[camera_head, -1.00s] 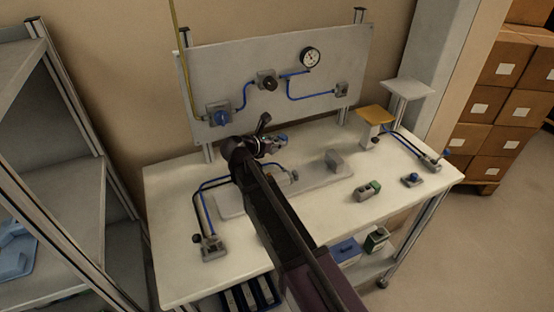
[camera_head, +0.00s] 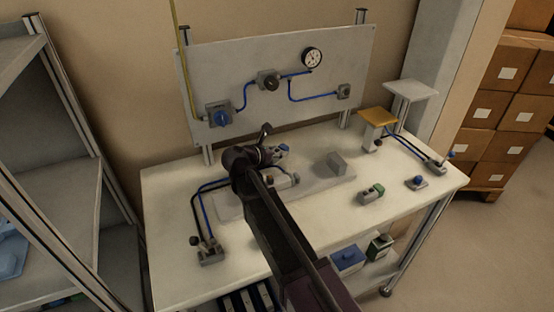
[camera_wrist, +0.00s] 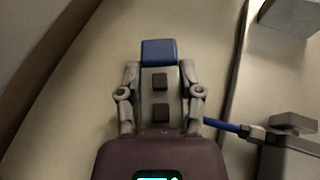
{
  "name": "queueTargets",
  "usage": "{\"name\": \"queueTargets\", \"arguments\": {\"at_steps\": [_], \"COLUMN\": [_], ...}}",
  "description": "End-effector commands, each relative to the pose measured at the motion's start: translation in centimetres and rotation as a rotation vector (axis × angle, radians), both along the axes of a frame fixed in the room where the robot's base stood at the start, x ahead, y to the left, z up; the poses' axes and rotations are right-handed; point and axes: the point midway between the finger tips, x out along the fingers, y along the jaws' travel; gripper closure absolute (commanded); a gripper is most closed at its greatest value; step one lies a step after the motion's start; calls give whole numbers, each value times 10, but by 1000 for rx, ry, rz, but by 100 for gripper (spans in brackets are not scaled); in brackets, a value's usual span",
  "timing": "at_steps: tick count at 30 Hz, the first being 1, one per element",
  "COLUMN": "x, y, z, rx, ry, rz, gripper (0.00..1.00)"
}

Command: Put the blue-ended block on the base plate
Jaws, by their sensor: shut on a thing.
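My gripper (camera_wrist: 158,98) is shut on the blue-ended block (camera_wrist: 159,52), a grey block with a blue end and two dark squares on its face. The fingers lie on either side of it in the wrist view. In the head view the block (camera_head: 283,148) shows at the end of my gripper (camera_head: 272,155), over the back part of the bench. The base plate (camera_head: 229,208) is a long pale slab on the bench, partly hidden behind my arm. The block appears above the bench; its exact height over the plate is unclear.
A grey block (camera_head: 336,164) stands on the plate's right part. A green-ended block (camera_head: 371,194) and a blue-knobbed part (camera_head: 416,183) lie to the right. A fitting with hoses (camera_head: 207,250) is at left. An upright panel (camera_head: 225,75) with a gauge stands behind.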

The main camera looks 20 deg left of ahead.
Motion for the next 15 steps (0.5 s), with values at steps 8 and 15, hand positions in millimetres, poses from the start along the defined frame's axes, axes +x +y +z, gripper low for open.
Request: {"name": "queueTargets", "arguments": {"at_steps": [8,15], "x": [0,0], "y": [0,-1], "z": [-20,-19], "rx": [0,-1], "ry": [-1,-1], "rz": [0,-1], "gripper": [100,100]}}
